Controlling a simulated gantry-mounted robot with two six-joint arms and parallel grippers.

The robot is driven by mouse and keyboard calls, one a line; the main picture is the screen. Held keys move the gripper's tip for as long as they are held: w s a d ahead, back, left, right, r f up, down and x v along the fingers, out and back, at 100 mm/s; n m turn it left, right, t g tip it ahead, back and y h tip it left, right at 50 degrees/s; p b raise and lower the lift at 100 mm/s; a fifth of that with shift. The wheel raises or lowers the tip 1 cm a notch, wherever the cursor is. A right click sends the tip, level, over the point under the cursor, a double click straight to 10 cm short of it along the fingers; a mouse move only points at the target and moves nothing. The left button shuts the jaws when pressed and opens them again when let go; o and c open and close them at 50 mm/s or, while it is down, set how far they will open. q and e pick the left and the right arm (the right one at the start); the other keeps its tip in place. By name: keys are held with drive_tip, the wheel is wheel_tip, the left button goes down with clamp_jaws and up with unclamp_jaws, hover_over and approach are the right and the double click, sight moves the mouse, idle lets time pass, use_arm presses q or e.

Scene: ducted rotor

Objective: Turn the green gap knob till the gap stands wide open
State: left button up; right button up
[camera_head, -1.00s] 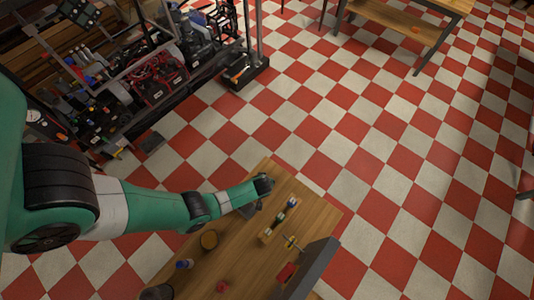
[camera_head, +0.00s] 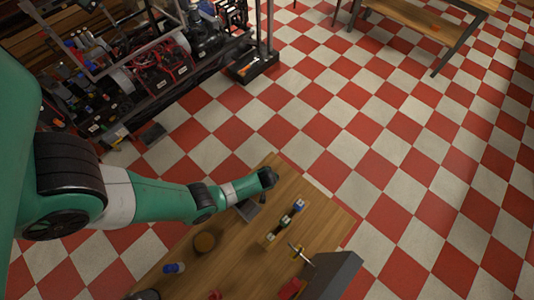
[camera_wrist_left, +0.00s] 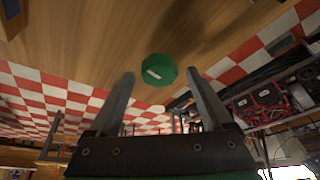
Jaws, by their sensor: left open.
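The green knob (camera_wrist_left: 159,70) shows in the left wrist view, with a short white mark on its face. My left gripper (camera_wrist_left: 160,76) is open, with one finger to each side of the knob in the picture. Gaps show between knob and fingers, and I cannot tell how far the knob lies beyond the tips. In the head view my left arm reaches over the wooden table (camera_head: 228,262), its wrist near the far corner. The knob cannot be made out there. My right gripper is not in view.
On the table are a round brown item (camera_head: 205,242), a blue-capped item (camera_head: 174,268), a small rack with bottles (camera_head: 285,222), a brass-coloured cross-shaped part (camera_head: 298,252) and a grey panel (camera_head: 335,276). A cluttered equipment bench (camera_head: 150,65) stands at back left. Checkered floor is clear to the right.

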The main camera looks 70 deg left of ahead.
use_arm(q)
clamp_jaws()
idle(0.4)
